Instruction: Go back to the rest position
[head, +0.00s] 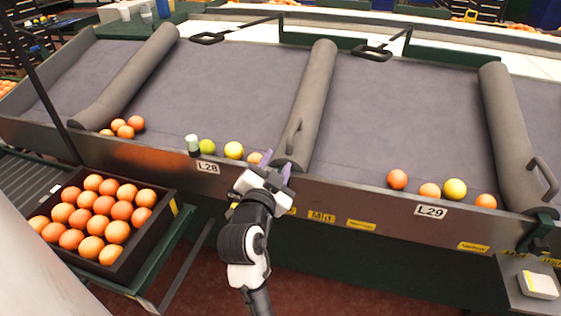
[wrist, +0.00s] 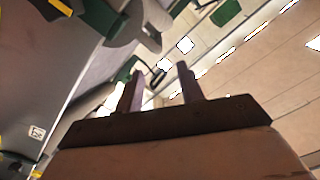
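My gripper (head: 278,172) is in front of the sorting table's front edge, near the L28 label (head: 207,167), at the foot of the padded divider. In the head view its two purple-grey fingers point up and away from me. In the wrist view my gripper (wrist: 158,88) shows two fingers spread apart with nothing between them. An orange (head: 254,158) lies just left of the fingers, on the table behind the front board; I cannot tell whether they touch it.
A dark crate (head: 160,222) full of oranges stands at the left. More fruit lies in the L29 bay (head: 410,120). A padded divider (head: 312,95) rises behind my gripper.

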